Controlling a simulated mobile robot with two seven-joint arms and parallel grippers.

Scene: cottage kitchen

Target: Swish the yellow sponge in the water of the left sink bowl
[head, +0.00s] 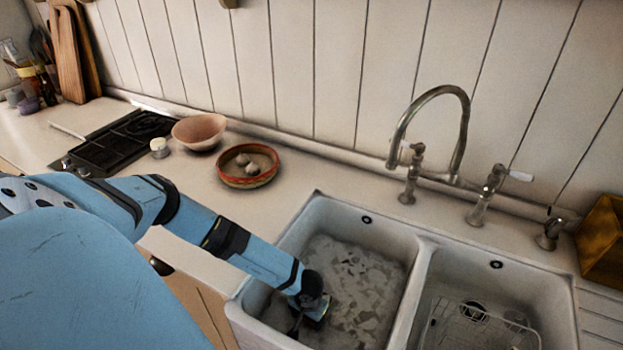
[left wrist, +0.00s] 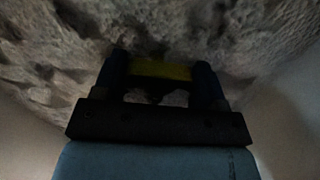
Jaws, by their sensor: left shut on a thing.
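The left sink bowl (head: 392,238) is white and holds greyish, foamy-looking water (head: 360,290). My left gripper (head: 312,318) reaches down into this bowl near its front left side, low at the water. In the left wrist view, the yellow sponge (left wrist: 160,70) shows as a dark yellow strip between the two fingers of the gripper (left wrist: 160,80). The gripper is shut on the sponge. The mottled water surface (left wrist: 220,30) lies beyond the sponge. In the head view the sponge is mostly hidden by the gripper. My right gripper is not in view.
The right sink bowl (head: 560,295) holds a wire rack (head: 480,318). A tall bridge faucet (head: 462,130) stands behind the bowls. A red-rimmed bowl (head: 240,184), a pinkish bowl (head: 200,133) and a dark hob (head: 120,145) are on the counter to the left.

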